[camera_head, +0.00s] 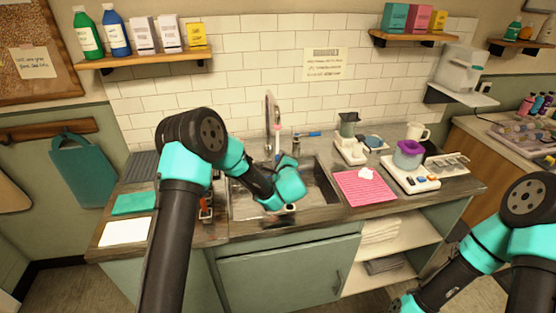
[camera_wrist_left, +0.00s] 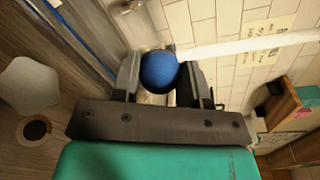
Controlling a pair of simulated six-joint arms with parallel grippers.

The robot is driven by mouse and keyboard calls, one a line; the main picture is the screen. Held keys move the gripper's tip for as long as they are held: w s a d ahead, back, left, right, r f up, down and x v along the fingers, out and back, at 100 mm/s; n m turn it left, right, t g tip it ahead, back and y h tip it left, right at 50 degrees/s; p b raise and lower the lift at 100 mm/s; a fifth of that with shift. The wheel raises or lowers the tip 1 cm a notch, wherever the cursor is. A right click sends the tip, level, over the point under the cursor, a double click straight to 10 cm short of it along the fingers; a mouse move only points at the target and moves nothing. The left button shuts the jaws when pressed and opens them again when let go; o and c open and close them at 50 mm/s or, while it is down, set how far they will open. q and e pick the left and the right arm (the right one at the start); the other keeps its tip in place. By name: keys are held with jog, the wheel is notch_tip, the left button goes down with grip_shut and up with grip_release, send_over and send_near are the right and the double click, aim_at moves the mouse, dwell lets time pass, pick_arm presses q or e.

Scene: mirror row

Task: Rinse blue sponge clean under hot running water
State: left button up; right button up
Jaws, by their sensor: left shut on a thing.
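The blue sponge (camera_wrist_left: 158,71) looks round and sits between the two fingers of my left gripper (camera_wrist_left: 160,85), which is shut on it. In the head view my left gripper (camera_head: 285,208) is over the front part of the sink (camera_head: 245,203), and the sponge cannot be made out there. The chrome faucet (camera_head: 268,110) rises behind the sink. In the left wrist view a straight white band, which looks like a water stream (camera_wrist_left: 250,44), runs from the right edge to the sponge. My right arm is at the lower right; its fingers are out of frame.
A pink cloth (camera_head: 364,188) lies right of the sink, beside a white scale-like device (camera_head: 410,176) with a purple-topped cup. A green cloth (camera_head: 134,203) and white sheet (camera_head: 124,232) lie at the counter's left. A bottle shelf (camera_head: 145,59) hangs above.

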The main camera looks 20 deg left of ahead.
pick_arm(q)
jog(key=shift+s+a, duration=0.2)
jog(key=shift+a, duration=0.15)
dwell(0.5)
jog(key=shift+w+d, duration=0.2)
jog(key=shift+d, duration=0.2)
dwell(0.5)
dwell(0.4)
jog(key=f+v, duration=0.1)
jog(key=v, duration=0.6)
dwell(0.6)
dwell(0.9)
jog(key=shift+s+r, duration=0.1)
jog(key=shift+r, duration=0.05)
jog(key=s+d+r, duration=0.2)
jog(key=s+r, duration=0.1)
jog(key=s, duration=0.1)
jog(key=shift+r, duration=0.4)
jog(key=shift+s+d, duration=0.2)
dwell(0.5)
